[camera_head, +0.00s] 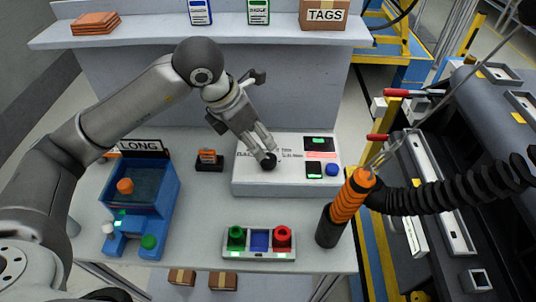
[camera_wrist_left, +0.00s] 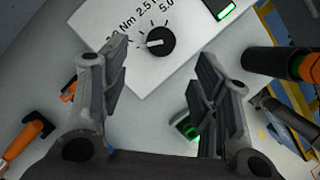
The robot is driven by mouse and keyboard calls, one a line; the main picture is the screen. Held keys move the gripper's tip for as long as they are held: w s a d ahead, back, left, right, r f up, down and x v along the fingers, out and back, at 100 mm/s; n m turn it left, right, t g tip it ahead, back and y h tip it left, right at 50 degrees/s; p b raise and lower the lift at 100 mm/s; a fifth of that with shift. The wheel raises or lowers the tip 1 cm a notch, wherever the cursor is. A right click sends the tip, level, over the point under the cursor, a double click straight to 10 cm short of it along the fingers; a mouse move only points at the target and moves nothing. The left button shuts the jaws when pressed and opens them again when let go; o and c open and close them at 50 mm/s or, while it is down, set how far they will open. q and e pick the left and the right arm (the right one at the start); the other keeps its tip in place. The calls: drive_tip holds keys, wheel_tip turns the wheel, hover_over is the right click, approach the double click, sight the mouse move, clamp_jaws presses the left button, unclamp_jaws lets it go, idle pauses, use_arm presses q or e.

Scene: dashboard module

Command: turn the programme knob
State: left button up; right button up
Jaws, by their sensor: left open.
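The programme knob (camera_head: 269,161) is a round black knob on the sloped face of a white control box (camera_head: 250,180). In the left wrist view the knob (camera_wrist_left: 160,41) has a white pointer aimed left, with tick marks and printed values such as "2.5" and "5.0" around it. My left gripper (camera_head: 263,150) is right at the knob in the head view and covers part of the printing. In the left wrist view its fingers (camera_wrist_left: 162,62) are apart with nothing held. The knob shows ahead between them, and I cannot tell any contact. My right gripper is out of view.
The box also has small green-lit displays (camera_head: 319,143) and a blue button (camera_head: 332,170). A button tray (camera_head: 259,255) stands in front, a blue fixture (camera_head: 150,220) at left. An orange-black tool with a hose (camera_head: 346,208) stands at right. Bare table lies between.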

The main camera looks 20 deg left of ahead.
sight(267, 157)
use_arm(q)
drive_tip(key=p+x, duration=0.1)
drive_tip(key=x, duration=0.8)
drive_tip(key=shift+s+p, duration=0.1)
drive_tip(key=shift+p, duration=0.2)
drive_tip(key=shift+c, duration=0.3)
drive_tip(key=c, duration=0.9)
drive_tip(key=shift+f+m+b, duration=0.2)
drive_tip(key=shift+m+b, duration=0.4)
drive_tip(key=shift+b, duration=0.35)
drive_tip(key=shift+c, duration=0.2)
drive_tip(key=m+g+h+b, duration=0.1)
drive_tip(key=m+b, duration=0.2)
drive_tip(key=shift+r+m+g+h+b, duration=0.15)
drive_tip(key=shift+m+g+h+b, duration=0.4)
drive_tip(key=shift+m+b, duration=1.15)
